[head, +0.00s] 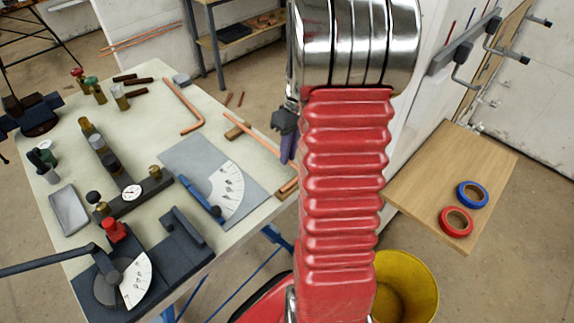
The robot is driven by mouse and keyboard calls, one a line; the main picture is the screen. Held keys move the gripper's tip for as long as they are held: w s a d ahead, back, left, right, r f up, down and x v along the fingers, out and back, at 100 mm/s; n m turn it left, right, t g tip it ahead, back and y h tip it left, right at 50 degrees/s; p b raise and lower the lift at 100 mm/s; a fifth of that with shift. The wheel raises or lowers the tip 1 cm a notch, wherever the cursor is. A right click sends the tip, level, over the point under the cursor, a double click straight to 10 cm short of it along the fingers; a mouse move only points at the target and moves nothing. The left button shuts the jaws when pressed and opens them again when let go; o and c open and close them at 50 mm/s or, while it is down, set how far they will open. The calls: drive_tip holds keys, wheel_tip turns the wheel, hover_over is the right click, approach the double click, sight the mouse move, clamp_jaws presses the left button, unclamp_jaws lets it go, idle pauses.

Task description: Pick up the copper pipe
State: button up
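A bent, L-shaped copper pipe (184,105) lies on the pale workbench (150,75), toward its far side.
A bending tool (122,275) with a long lever, a grey plate with a white dial (228,190), and several fittings crowd the bench. A wooden board (425,190) with blue and red tape rolls stands right. A yellow bucket (418,280) is below it.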

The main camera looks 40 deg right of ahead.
clamp_jaws()
drive_tip(key=shift+r, duration=0.1)
wheel_tip(320, 180, up, 10)
idle(0.8)
idle(0.4)
